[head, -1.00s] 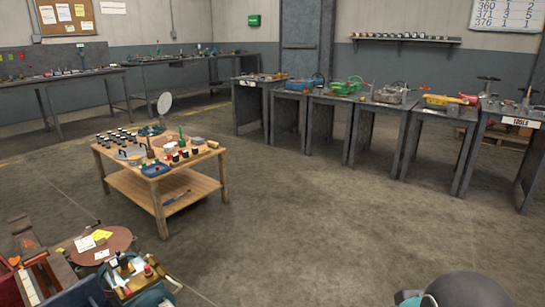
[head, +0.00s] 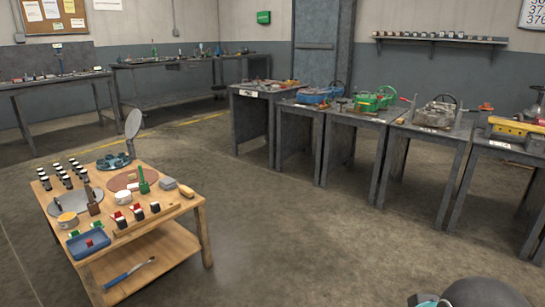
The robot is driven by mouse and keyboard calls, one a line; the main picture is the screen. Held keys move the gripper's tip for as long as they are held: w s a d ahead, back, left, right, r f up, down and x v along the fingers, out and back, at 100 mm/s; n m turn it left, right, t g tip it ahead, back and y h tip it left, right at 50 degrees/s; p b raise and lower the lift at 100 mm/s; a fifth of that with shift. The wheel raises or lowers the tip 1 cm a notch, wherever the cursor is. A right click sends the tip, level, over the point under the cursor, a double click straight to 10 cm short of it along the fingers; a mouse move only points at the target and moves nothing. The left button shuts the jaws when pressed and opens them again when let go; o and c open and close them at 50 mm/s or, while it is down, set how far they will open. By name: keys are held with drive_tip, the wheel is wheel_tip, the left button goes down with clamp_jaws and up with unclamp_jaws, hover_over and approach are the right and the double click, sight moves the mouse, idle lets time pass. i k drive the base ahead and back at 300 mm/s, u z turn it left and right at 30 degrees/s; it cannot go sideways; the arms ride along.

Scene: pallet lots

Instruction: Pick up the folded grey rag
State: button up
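A low wooden table (head: 190,205) stands at the left in the head view. On its top, near the back right corner, lies a small grey block-like thing (head: 168,183). It may be the folded grey rag, but it is too small to be sure. It lies beside a green upright tool (head: 143,181) and a tan piece (head: 187,192). My gripper does not show; only a dark rounded part, likely of my arm, shows at the bottom right edge.
Grey workbenches (head: 345,115) line the back and right. The middle floor is open.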

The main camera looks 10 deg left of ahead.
sight(168, 183)
drive_tip(key=i, duration=1.4)
drive_tip(key=u, duration=1.4)
drive_tip(key=i, duration=1.7)
